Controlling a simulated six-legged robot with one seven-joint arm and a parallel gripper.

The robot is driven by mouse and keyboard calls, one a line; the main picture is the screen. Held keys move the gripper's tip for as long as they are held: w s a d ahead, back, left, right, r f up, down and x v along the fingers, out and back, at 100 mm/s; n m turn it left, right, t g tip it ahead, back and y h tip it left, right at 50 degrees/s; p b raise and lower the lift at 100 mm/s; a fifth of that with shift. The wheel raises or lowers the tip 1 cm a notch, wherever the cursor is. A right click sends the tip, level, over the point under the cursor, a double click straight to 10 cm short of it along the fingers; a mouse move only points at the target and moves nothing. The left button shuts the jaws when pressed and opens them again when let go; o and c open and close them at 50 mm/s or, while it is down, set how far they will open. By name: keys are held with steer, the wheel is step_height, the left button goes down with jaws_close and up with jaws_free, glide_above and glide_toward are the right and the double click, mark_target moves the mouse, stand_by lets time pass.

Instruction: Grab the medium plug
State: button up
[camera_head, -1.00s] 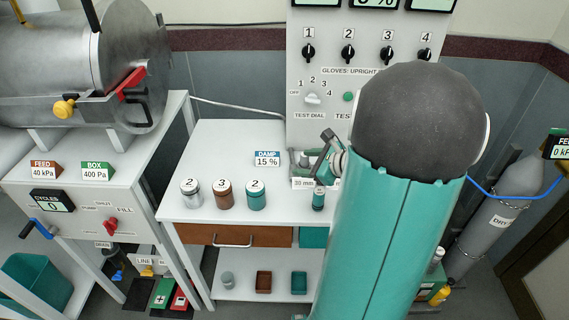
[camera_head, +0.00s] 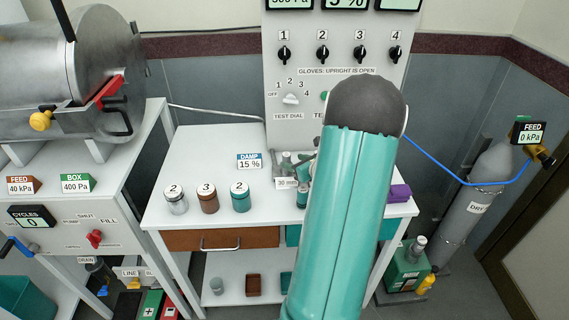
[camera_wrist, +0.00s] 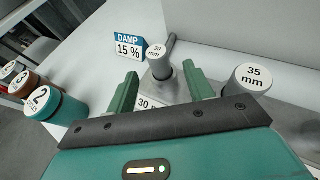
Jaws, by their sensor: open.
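The grey plug marked 30 mm (camera_wrist: 158,62) stands upright in the wrist view, between and just beyond the tips of my two green fingers. My gripper (camera_wrist: 160,84) is open, with one finger on each side of this plug and no clear contact. A larger grey plug marked 35 mm (camera_wrist: 252,78) stands to the right, outside the right finger. A thin grey rod end shows behind the 30 mm plug. In the head view the plugs (camera_head: 286,166) show small at the left of my arm, which hides most of my gripper and that part of the table.
A DAMP 15 % sign (camera_wrist: 128,46) stands behind left of the plug. Silver, brown and teal (camera_head: 240,197) jars stand on the white table (camera_head: 205,150) to the left. The control panel (camera_head: 300,105) rises behind. A purple block (camera_head: 400,193) lies right of my arm.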

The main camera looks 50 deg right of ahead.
mark_target(283, 158)
steer(key=x, duration=0.7)
steer(key=shift+w, duration=0.1)
steer(key=c, duration=1.1)
